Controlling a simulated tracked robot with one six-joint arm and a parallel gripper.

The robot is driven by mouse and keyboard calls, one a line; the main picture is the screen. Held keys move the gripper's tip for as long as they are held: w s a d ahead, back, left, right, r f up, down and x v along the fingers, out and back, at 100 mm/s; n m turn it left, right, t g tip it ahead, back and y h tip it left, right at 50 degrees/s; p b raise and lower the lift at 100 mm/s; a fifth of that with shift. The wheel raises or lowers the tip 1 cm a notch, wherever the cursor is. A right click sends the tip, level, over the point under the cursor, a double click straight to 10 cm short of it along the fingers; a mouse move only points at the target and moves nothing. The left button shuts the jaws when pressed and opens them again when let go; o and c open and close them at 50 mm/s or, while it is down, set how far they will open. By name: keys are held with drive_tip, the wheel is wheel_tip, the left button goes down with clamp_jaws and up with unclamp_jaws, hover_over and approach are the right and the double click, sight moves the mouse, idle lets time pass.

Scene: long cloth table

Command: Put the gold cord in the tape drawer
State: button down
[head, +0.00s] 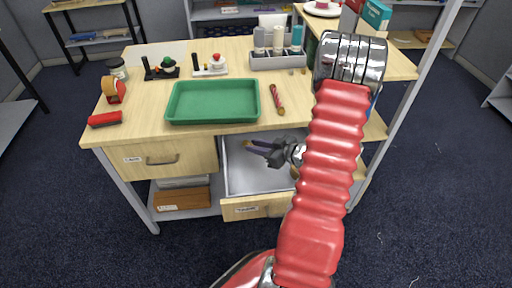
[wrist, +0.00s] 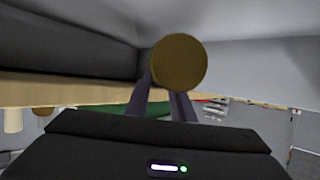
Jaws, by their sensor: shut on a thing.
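My arm hides the drawer's right part.
A closed drawer (head: 165,160) is at left. A wooden box (head: 182,198) sits below.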

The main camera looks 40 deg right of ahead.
drive_tip(key=shift+f, duration=0.3)
drive_tip(key=shift+f, duration=0.6)
drive_tip(key=c, duration=1.5)
unclamp_jaws()
drive_tip(key=shift+c, duration=0.2)
drive_tip(key=shift+r, duration=0.15)
drive_tip(key=shift+r, duration=0.55)
drive_tip(key=v, duration=1.2)
drive_tip(key=shift+f, duration=0.1)
